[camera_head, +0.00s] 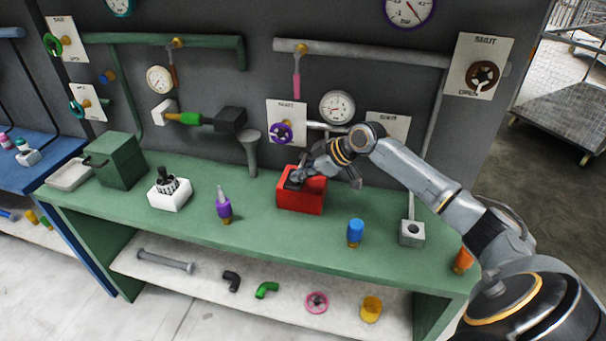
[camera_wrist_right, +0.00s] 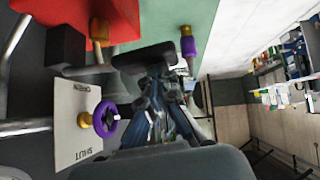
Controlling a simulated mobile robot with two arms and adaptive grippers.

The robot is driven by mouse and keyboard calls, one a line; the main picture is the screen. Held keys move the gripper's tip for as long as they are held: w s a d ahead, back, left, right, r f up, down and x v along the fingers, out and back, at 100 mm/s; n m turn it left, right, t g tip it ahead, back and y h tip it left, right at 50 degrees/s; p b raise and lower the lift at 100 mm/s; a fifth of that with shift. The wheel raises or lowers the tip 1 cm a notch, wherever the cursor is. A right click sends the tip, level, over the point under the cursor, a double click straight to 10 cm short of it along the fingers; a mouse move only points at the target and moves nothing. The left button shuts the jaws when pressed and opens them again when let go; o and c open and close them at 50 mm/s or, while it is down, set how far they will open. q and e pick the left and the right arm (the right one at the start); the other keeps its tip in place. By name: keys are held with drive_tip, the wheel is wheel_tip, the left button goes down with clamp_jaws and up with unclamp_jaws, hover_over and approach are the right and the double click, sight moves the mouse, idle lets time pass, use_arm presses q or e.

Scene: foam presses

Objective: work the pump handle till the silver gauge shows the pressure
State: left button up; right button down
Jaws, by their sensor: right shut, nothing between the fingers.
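The silver-rimmed gauge (camera_head: 337,107) hangs on the dark wall behind the bench; its needle is too small to read. A red box (camera_head: 314,202) stands on the green bench below it. My right gripper (camera_head: 294,182) is shut and empty at the top of the red box; I cannot tell whether it touches. My left gripper is out of view.
A purple valve wheel (camera_head: 281,133) sits on a plate behind the red box. The green bench (camera_head: 270,222) also holds a purple-and-grey nozzle (camera_head: 223,205), a blue-topped fitting (camera_head: 355,232) and a white block (camera_head: 170,197). Bare bench lies left of the red box.

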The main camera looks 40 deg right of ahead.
drive_tip(key=shift+s+r+p, duration=0.2)
drive_tip(key=shift+r+p, duration=0.1)
drive_tip(key=shift+r, duration=0.35)
drive_tip(key=shift+s+r+p, duration=0.2)
drive_tip(key=shift+r+p, duration=0.05)
drive_tip(key=shift+r, duration=0.35)
use_arm(q)
drive_tip(key=b, duration=0.1)
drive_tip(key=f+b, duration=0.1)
drive_tip(key=b, duration=0.2)
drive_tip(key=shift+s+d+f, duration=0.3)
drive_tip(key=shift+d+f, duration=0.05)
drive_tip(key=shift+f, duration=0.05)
use_arm(e)
drive_tip(key=v, duration=0.9)
drive_tip(key=shift+s+a, duration=0.2)
drive_tip(key=shift+s, duration=0.1)
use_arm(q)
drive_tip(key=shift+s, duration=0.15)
use_arm(e)
drive_tip(key=shift+r, duration=0.1)
